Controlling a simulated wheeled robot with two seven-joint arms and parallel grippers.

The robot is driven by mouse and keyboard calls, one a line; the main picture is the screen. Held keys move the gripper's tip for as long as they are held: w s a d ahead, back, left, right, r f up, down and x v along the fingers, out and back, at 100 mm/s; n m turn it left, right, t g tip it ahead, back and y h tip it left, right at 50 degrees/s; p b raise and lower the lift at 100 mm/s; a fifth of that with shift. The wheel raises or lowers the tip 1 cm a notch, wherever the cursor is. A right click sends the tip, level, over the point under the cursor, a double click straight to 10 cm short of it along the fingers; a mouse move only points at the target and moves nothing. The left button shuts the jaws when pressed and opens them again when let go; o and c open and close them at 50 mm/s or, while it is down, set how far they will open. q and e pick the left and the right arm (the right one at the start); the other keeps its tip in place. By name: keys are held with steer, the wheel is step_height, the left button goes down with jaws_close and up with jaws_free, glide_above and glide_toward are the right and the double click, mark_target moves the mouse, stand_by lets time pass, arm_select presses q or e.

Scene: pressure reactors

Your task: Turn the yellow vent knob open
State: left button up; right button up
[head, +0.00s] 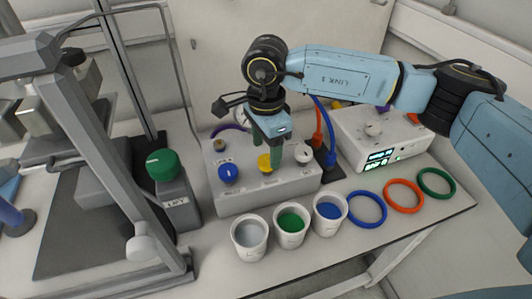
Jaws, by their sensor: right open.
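The yellow vent knob (264,163) is on the top of a light grey control box (240,199), between a blue knob (229,174) and a white knob (303,154). The knob's label is too small to read. My left gripper is not in view.
Blue (367,209), orange (404,196) and green (437,184) rings lie right.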

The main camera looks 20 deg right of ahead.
mark_target(266, 160)
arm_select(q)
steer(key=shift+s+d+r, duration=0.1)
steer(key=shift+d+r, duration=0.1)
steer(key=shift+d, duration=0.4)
arm_select(e)
step_height(266, 160, up, 10)
steer(key=shift+r, duration=0.15)
